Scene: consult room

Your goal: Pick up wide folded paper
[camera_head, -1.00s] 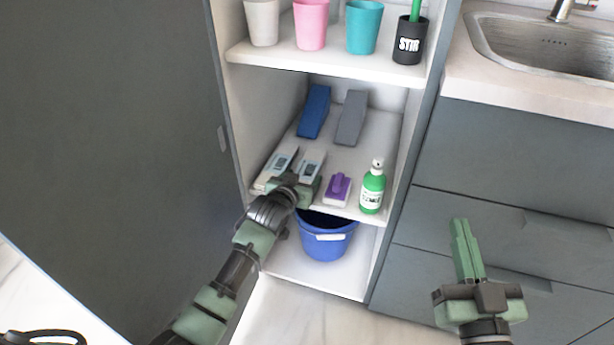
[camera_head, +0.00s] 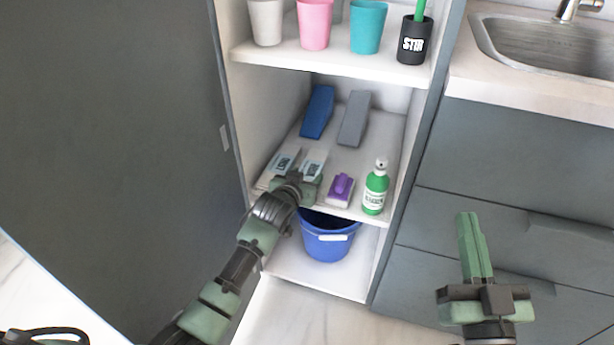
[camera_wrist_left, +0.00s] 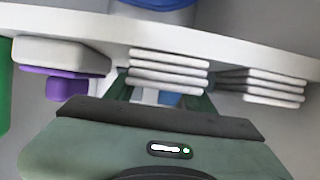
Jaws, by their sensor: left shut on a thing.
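Two white folded paper packs with printed labels lie side by side on the middle shelf in the head view, a left pack (camera_head: 281,164) and a right pack (camera_head: 314,163). My left gripper (camera_head: 306,183) is at the front end of the right pack. In the left wrist view, which looks upside down, its fingers (camera_wrist_left: 160,97) are on both sides of the layered end of this pack (camera_wrist_left: 168,70), shut on it. The other pack (camera_wrist_left: 262,86) is beside it. My right gripper (camera_head: 473,245) is shut and empty, in front of the drawers.
A purple-handled brush (camera_head: 341,187) and a green bottle (camera_head: 375,190) stand right of the packs. Blue (camera_head: 317,112) and grey (camera_head: 354,118) wedge-shaped items are behind. A blue bucket (camera_head: 328,240) is below; cups stand on the shelf above.

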